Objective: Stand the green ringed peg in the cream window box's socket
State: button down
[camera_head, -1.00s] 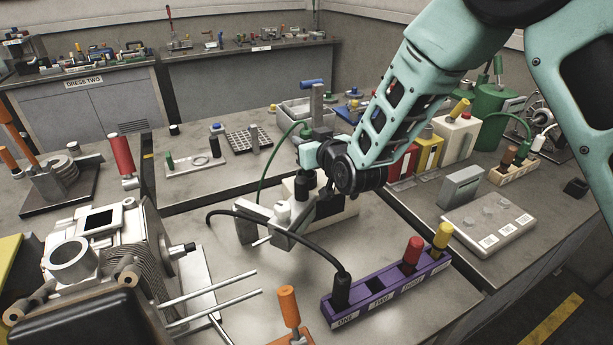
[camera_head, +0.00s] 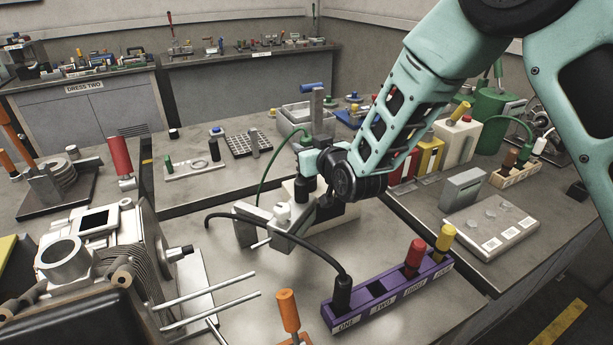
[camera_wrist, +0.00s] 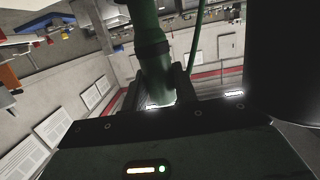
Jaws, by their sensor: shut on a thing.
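The green ringed peg (camera_wrist: 150,28) shows in the wrist view with a dark ring around it and a green cable beside it. My gripper (camera_wrist: 158,82) is shut on this peg. In the head view my gripper (camera_head: 308,168) is over the cream window box (camera_head: 347,216), mostly hidden by my wrist. The cream box stands on the middle bench, with a dark window opening in its face. My arm and a grey metal fixture cover much of the box. Its socket is hidden, and I cannot tell whether the peg touches it.
A grey clamp-like fixture (camera_head: 278,228) stands in front of the box, with a black cable running to a purple labelled block (camera_head: 388,290). A metal machine (camera_head: 95,255) with rods fills the left front. A grey panel (camera_head: 490,222) lies at right.

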jog(key=shift+f+b, duration=0.25)
jog(key=shift+b, duration=0.05)
dwell(0.4)
jog(key=c, duration=1)
grip_release()
jog(key=shift+s, duration=0.1)
